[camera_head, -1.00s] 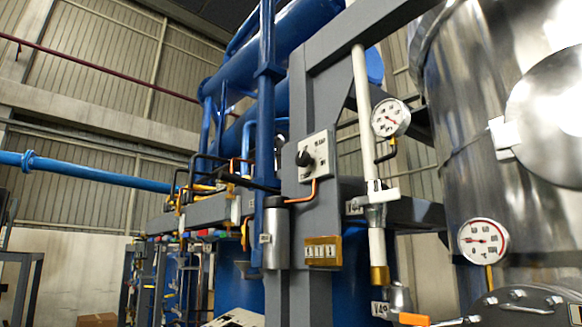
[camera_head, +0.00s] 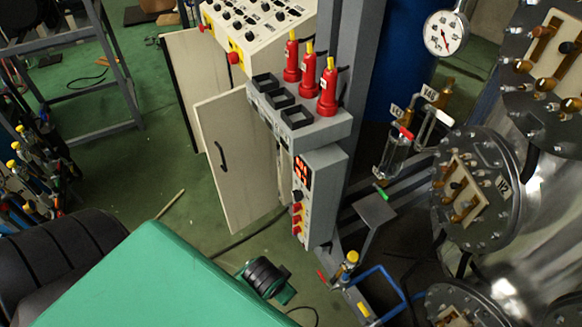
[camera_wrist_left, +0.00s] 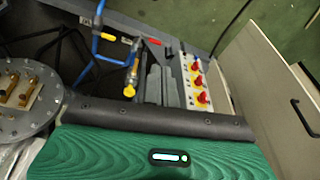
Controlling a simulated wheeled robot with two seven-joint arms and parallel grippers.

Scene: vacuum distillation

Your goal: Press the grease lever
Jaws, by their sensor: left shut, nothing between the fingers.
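I cannot tell for certain which part is the grease lever. In the head view, a small fitting with a red handle (camera_head: 405,132) sits by a clear cylinder, and a green-tipped handle (camera_head: 380,190) is below it. Lower down is a yellow-capped valve (camera_head: 352,257) on a blue pipe; a similar yellow-tipped fitting shows in the left wrist view (camera_wrist_left: 130,90). My right gripper is not in view.
A grey control box (camera_head: 318,195) with red knobs stands at centre, and its panel shows in the wrist view (camera_wrist_left: 197,84). A cabinet door (camera_head: 238,155) stands open. Flanged vessels (camera_head: 480,185) crowd the right.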

